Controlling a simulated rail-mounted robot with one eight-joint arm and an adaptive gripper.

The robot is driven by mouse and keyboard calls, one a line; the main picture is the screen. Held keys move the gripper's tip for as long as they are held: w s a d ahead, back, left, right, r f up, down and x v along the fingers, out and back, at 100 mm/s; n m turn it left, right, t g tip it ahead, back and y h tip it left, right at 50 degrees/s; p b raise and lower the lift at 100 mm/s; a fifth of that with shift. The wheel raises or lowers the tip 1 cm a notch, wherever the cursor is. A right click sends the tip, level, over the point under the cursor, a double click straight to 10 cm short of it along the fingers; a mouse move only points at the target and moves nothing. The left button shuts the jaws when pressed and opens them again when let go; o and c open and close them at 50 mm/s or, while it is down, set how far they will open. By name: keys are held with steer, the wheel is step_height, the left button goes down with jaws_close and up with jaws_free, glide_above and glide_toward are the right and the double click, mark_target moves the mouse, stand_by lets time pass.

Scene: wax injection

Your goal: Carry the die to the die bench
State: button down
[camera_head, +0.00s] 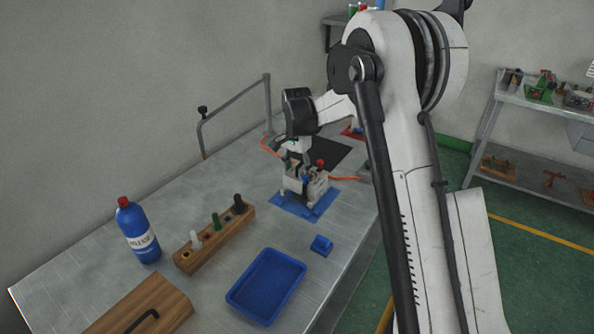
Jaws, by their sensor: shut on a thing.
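The die (312,189) is a grey, blocky piece with small red, blue and green parts. It is over a blue mat (294,206) on the metal bench. My gripper (294,160) is above the die and shut on it from the top. The fingertips are small and partly hidden by the arm and the die. I cannot tell whether the die touches the mat or hangs just above it. Which surface is the die bench I cannot tell from this view.
A blue tray (239,302), a small blue block (321,246), a wooden rack (226,230), a blue bottle (139,231) and a wooden box (165,302) stand on the bench (100,253). A shelf unit (541,103) with several devices stands right, across green floor.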

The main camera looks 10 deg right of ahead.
steer(key=shift+f+b, duration=0.75)
steer(key=shift+f, duration=0.25)
steer(key=c, duration=0.9)
jaws_free()
steer(key=shift+o, duration=0.2)
step_height(320, 180, up, 12)
